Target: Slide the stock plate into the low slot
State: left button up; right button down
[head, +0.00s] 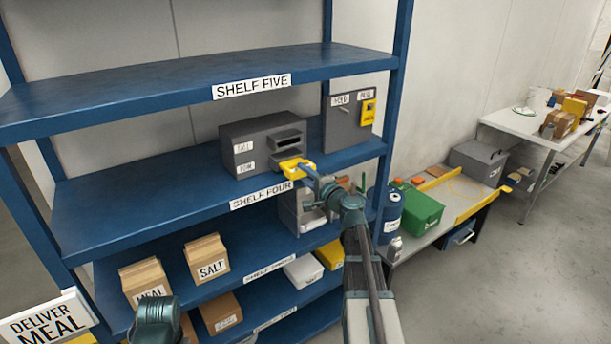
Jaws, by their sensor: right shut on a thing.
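A grey box (242,152) with two front slots stands on the shelf marked SHELF FOUR. It has two small white labels on its front left, the lower one seeming to read LOW. My right gripper (312,174) reaches up from the lower right and is shut on a yellow piece (292,164), which I take to be the stock plate. The piece is at the lower slot's mouth; whether its end is inside I cannot tell. My left gripper is not in view; only part of my left arm shows at the bottom left.
A grey panel box (341,122) with a yellow part stands right of the slotted box. The blue shelf (110,205) is bare to the left. A bench (432,236) with a green box stands right.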

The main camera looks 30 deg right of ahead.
jog(key=shift+w+a, duration=0.1)
jog(key=shift+w, duration=1.45)
jog(key=shift+c, duration=2.3)
grip_release()
jog(key=shift+s, duration=0.1)
jog(key=s+d, duration=0.1)
jog(key=s, duration=1.2)
jog(key=shift+s, duration=0.25)
